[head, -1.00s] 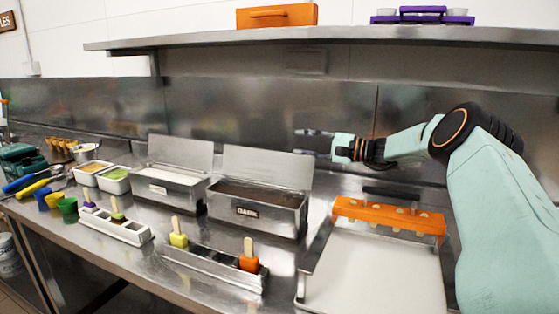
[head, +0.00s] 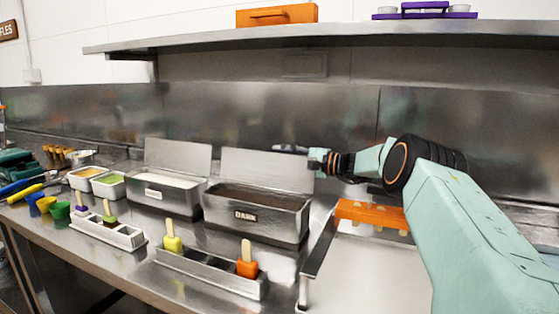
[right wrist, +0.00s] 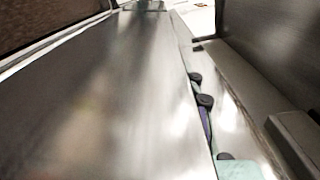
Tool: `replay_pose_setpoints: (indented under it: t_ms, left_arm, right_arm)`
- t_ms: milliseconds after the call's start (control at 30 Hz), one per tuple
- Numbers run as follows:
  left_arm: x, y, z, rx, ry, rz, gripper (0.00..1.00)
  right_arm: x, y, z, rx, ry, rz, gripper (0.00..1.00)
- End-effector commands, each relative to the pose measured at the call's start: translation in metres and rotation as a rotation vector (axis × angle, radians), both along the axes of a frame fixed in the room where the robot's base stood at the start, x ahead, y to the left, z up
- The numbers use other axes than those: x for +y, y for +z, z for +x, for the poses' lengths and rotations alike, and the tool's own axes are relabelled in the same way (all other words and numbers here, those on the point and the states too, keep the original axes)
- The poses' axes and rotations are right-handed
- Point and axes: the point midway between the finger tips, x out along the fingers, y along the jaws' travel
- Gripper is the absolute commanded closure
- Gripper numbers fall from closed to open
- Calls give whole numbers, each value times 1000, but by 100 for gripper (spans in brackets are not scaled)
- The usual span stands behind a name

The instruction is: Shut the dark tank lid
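The dark tank (head: 272,224), a steel box labelled DARK with dark brown contents, stands in the middle of the counter. Its lid (head: 262,168) stands open, upright and leaning back a little. In the right wrist view the lid (right wrist: 110,100) fills much of the left side as a broad steel sheet. My right gripper (head: 290,149) is at the lid's upper right corner, with its fingers partly behind the lid. In the right wrist view dark finger pads (right wrist: 200,90) show beside the lid's edge. Contact and finger opening are unclear. My left gripper is not in view.
A similar tank (head: 160,196) with white contents and a raised lid stands to the left. A steel holder (head: 205,272) with popsicles is in front. An orange mould (head: 372,214) and a white tray (head: 350,270) lie to the right. A shelf (head: 330,38) hangs above.

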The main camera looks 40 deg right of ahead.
Motion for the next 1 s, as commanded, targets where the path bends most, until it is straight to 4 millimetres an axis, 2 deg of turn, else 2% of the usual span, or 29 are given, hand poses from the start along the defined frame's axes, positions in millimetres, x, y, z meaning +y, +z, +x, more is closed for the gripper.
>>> replay_pose_setpoints:
  t_ms: [133, 400, 867, 1000]
  left_arm:
    - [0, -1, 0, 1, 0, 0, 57]
    - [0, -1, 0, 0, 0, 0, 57]
    - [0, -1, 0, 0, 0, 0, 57]
    - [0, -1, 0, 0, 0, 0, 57]
  right_arm:
    - [4, -1, 7, 1, 1, 1, 62]
    - [5, 0, 8, 0, 1, 2, 62]
    - [4, 0, 8, -1, 0, 2, 100]
    - [4, 0, 8, -1, -2, 2, 100]
